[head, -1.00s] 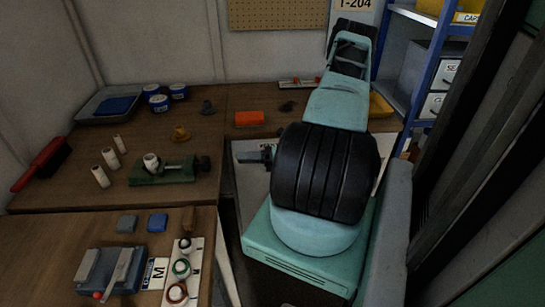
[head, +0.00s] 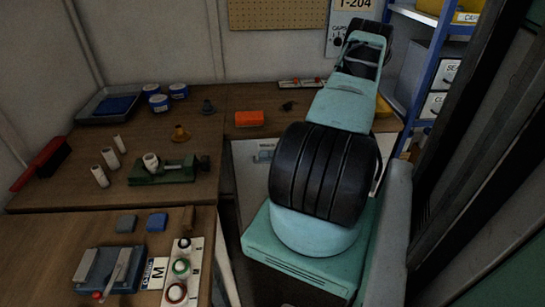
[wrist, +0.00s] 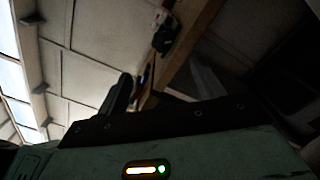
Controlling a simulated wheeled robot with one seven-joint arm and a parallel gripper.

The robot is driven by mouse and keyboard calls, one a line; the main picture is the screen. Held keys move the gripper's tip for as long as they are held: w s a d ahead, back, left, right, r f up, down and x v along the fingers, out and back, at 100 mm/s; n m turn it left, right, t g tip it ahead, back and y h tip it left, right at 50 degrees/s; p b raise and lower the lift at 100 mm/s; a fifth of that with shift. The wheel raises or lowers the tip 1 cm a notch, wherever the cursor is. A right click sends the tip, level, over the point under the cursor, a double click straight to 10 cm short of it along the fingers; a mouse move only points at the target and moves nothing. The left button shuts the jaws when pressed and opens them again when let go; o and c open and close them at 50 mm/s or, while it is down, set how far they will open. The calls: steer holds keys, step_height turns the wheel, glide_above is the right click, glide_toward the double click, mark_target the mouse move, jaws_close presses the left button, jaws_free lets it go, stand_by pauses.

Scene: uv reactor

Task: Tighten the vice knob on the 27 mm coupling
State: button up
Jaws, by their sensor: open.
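A green vice (head: 178,172) lies on the wooden bench at left in the head view. A white coupling (head: 150,161) stands upright at its left end. A dark knob (head: 204,163) sits at its right end. Whether the jaws touch the coupling is too small to tell. My gripper (wrist: 120,95) shows only partly in the wrist view, as a dark finger above its green housing; it is open, with nothing seen in it. In the head view my arm hides it, well right of the vice. The vice is not recognisable in the wrist view.
A blue-grey fixture (head: 108,271) and a ring holder (head: 195,260) are in front. Blue shelving (head: 437,60) stands at right.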

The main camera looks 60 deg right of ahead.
steer(key=shift+s+d, duration=0.35)
steer(key=shift+s, duration=0.25)
steer(key=b+v, duration=0.5)
steer(key=v, duration=1.2)
steer(key=shift+d+b, duration=0.2)
steer(key=shift+b, duration=0.1)
steer(key=n+b, duration=0.8)
steer(key=n, duration=0.1)
glide_toward(209, 162)
steer(key=x, duration=0.3)
steer(key=p+x, duration=0.1)
steer(key=x, duration=0.3)
steer(key=p+x, duration=0.1)
steer(key=x, duration=0.3)
steer(key=shift+d+f, duration=0.2)
steer(key=shift+f, duration=0.1)
